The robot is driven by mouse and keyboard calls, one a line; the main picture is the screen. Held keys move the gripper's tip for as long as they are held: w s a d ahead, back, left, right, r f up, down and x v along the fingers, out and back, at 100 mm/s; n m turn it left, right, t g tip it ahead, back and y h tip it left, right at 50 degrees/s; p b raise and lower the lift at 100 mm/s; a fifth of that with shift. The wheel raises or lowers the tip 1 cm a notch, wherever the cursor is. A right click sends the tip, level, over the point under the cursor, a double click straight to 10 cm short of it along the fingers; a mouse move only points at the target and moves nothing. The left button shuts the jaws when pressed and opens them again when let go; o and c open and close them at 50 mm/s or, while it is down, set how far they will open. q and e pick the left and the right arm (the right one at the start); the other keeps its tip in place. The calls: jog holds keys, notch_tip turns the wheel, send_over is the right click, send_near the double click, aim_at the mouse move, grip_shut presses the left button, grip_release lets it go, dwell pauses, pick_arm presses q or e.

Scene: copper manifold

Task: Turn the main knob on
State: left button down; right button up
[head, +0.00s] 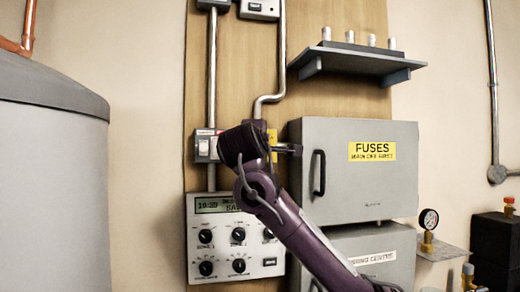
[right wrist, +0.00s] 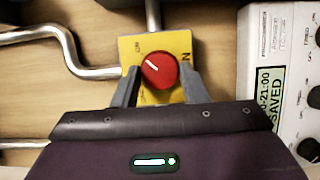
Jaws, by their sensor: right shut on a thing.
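The main knob (right wrist: 159,70) is a round red knob on a yellow plate in the right wrist view. Its white mark points to the upper left in that picture. My right gripper (right wrist: 160,82) has one finger on each side of the knob and is shut on it. In the head view, my right gripper (head: 262,143) reaches the wooden board and hides the knob. Only an edge of the yellow plate (head: 272,142) shows there. My left gripper is in neither view.
A control panel (head: 222,270) with a display and several black knobs is below the gripper. A grey fuse box (head: 365,185) stands close on the right, under a shelf (head: 357,62). Metal conduit (head: 282,50) runs down the board. A large grey tank (head: 50,180) is at the left.

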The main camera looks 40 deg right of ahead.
dwell(0.4)
jog(key=o, duration=1)
jog(key=shift+c, duration=0.2)
jog(key=b+v, duration=0.2)
jog(key=v, duration=0.5)
jog(key=shift+s+a, duration=0.2)
jog(key=shift+a, duration=0.1)
